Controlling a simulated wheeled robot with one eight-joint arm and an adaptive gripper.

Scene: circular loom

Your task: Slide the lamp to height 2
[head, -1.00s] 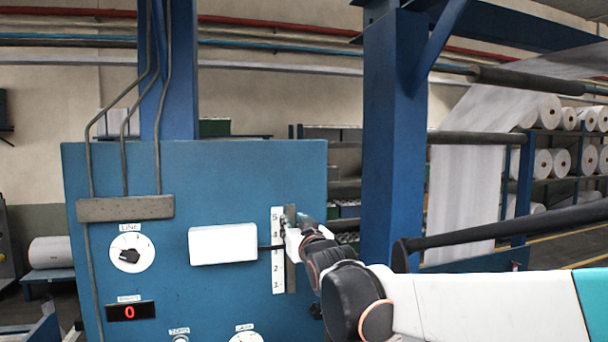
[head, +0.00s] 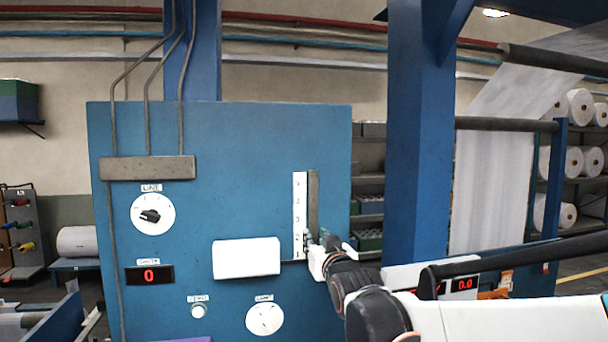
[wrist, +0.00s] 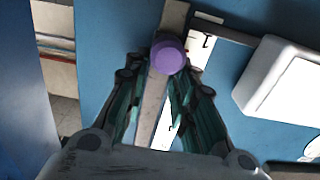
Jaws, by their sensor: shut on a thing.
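The lamp is a white box (head: 246,259) on the left side of a vertical slot (head: 313,200) in the blue panel, joined to it by a thin dark arm. A white number scale (head: 299,212) runs beside the slot. The lamp's arm is level with the scale's bottom end, around or just below 1. My gripper (head: 322,240) is at the slot's lower part. In the wrist view, my gripper's fingers close on a round purple knob (wrist: 169,56) on the rail; the white lamp (wrist: 287,88) is to the right. The knob is hidden in the head view.
The blue panel (head: 220,130) also has a dial (head: 153,214), a red display (head: 149,275), a button (head: 198,311) and a lower dial (head: 265,318). A blue post (head: 415,130) stands right of the panel, with white fabric (head: 490,180) beyond.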

